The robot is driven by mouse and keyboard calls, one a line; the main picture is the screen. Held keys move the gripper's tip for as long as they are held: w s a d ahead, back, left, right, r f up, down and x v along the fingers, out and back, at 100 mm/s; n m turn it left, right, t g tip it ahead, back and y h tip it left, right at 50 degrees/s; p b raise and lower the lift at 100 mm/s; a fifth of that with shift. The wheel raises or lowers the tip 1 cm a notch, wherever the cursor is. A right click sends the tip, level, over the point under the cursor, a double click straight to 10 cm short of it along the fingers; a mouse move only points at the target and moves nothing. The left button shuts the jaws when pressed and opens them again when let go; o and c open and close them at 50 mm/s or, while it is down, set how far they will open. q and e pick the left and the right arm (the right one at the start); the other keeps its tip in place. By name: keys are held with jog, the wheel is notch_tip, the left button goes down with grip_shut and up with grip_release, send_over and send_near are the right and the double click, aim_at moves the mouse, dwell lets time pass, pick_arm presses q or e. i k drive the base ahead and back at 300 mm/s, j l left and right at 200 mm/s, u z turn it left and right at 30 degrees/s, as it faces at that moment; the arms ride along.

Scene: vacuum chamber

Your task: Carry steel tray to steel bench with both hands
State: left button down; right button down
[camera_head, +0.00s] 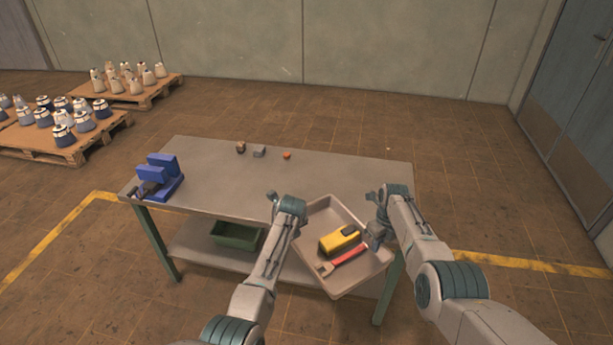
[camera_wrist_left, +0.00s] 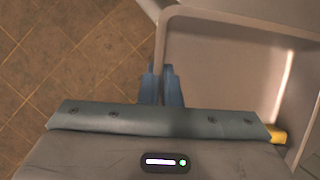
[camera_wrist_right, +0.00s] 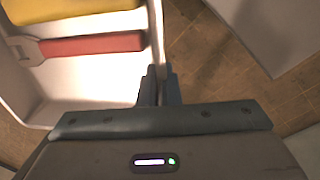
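The steel tray (camera_head: 316,218), a shallow light-grey tray, is in the air at the near right edge of the steel bench (camera_head: 215,165) in the head view. A yellow tool (camera_head: 340,238) and a red-handled wrench (camera_head: 345,260) lie in it. My right gripper (camera_head: 378,232) is at the tray's right side; in the right wrist view its fingers (camera_wrist_right: 160,88) straddle and close on the tray wall. My left gripper is hidden behind its wrist in the head view; in the left wrist view its fingers (camera_wrist_left: 161,88) close on the tray's left wall.
A blue vise-like block (camera_head: 160,178) stands at the bench's left end. Several small parts (camera_head: 258,151) lie near its back edge. The middle of the top is clear. A green bin (camera_head: 236,236) sits on the lower shelf. Loaded pallets (camera_head: 125,95) stand at the back left.

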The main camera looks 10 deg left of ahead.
aim_at(304, 186)
jog(key=i, duration=0.9)
jog(key=i+u, duration=0.2)
jog(key=u, duration=0.15)
